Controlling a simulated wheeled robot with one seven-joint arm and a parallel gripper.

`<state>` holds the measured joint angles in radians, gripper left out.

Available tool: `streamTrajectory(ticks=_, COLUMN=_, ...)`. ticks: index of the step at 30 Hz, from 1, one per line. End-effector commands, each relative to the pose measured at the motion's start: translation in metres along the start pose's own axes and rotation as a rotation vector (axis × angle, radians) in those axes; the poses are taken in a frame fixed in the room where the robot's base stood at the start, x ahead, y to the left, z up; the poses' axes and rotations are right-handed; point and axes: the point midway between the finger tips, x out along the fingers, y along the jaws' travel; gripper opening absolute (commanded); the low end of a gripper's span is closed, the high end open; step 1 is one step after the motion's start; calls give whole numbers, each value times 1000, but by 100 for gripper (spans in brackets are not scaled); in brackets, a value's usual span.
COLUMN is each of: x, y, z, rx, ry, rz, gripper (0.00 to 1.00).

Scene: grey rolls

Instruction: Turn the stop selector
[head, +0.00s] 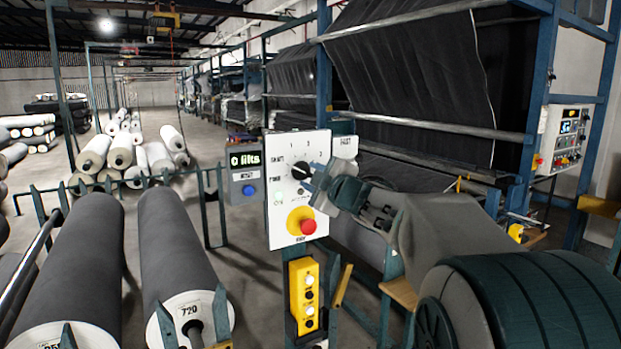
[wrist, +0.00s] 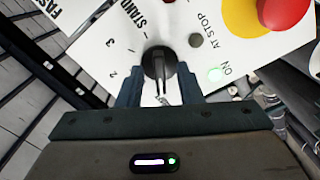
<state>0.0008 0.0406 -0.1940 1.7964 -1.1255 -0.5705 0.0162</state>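The selector (head: 301,169) is a black knob on the upright white control panel (head: 283,222) in the head view. In the wrist view the selector (wrist: 158,64) has a round base with a raised bar, near marks 1, 2, 3 and lettering. My gripper (head: 317,184) reaches the panel from the right in the head view. In the wrist view my gripper (wrist: 160,92) has its two fingers apart, one on each side of the knob, with gaps to the bar. I cannot tell whether the fingertips touch the knob's base.
A red stop button (head: 307,226) on a yellow base sits below the knob, and a lit green lamp (wrist: 215,74) is nearby. A yellow button box (head: 304,290) hangs under the panel. Grey rolls (head: 175,240) lie at the left.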

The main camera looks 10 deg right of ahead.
Motion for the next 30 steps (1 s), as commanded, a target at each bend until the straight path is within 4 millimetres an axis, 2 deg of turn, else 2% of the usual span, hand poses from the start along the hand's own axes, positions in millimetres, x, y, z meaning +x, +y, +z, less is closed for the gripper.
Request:
streamTrajectory(ticks=12, x=-82, y=-1, z=0, rx=0, ry=-1, rz=3, gripper=33)
streamTrajectory(ticks=18, x=-112, y=-1, z=0, rx=0, ry=-1, rz=1, gripper=33)
streamTrajectory(ticks=24, x=-124, y=-1, z=0, rx=1, ry=-1, rz=-1, gripper=33)
streamTrajectory(ticks=30, x=-126, y=-1, z=0, rx=1, ry=-1, rz=-1, gripper=33)
